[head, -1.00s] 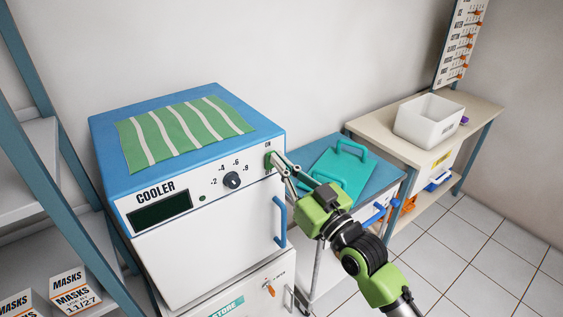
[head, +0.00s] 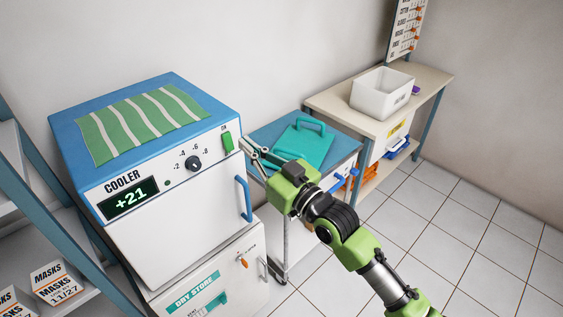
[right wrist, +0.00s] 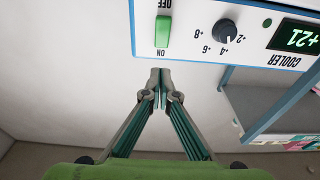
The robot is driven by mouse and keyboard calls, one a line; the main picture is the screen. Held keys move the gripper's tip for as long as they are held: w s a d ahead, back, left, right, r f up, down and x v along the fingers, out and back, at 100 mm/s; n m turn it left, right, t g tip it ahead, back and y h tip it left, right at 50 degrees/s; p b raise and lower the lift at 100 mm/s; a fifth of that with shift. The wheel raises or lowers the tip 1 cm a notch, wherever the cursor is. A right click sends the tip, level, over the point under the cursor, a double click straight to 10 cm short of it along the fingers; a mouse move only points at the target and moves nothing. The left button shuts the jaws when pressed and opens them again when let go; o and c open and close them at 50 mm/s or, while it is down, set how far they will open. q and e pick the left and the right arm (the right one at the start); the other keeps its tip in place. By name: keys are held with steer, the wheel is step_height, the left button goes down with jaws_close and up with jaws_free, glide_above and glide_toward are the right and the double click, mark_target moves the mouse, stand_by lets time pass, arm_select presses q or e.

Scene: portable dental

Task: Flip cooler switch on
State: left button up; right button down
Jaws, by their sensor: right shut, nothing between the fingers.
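The cooler (head: 160,215) is a blue and white box at the left in the head view. Its green switch (head: 227,142) sits at the upper right of the front panel, and its display (head: 130,199) is lit and reads +21. In the right wrist view the picture is upside down; the switch (right wrist: 163,31) lies between the ON and OFF marks, and the display (right wrist: 299,38) is lit. My right gripper (head: 245,146) is shut and empty, just right of the switch and apart from it. In the wrist view its tips (right wrist: 161,75) point at the ON end. My left gripper is out of view.
A striped green cloth (head: 144,121) lies on the cooler. A dry store unit (head: 225,275) stands below it. A blue cart with a teal case (head: 303,143) is to the right, then a bench with a white bin (head: 381,100). A shelf with mask boxes (head: 52,280) is at left.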

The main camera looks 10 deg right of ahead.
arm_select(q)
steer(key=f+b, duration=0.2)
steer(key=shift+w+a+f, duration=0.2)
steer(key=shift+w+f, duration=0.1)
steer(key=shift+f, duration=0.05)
arm_select(e)
steer(key=s+d+r, duration=0.1)
steer(key=s+d, duration=0.3)
steer(key=s, duration=0.2)
steer(key=shift+s+d+r, duration=0.25)
steer(key=shift+d, duration=0.15)
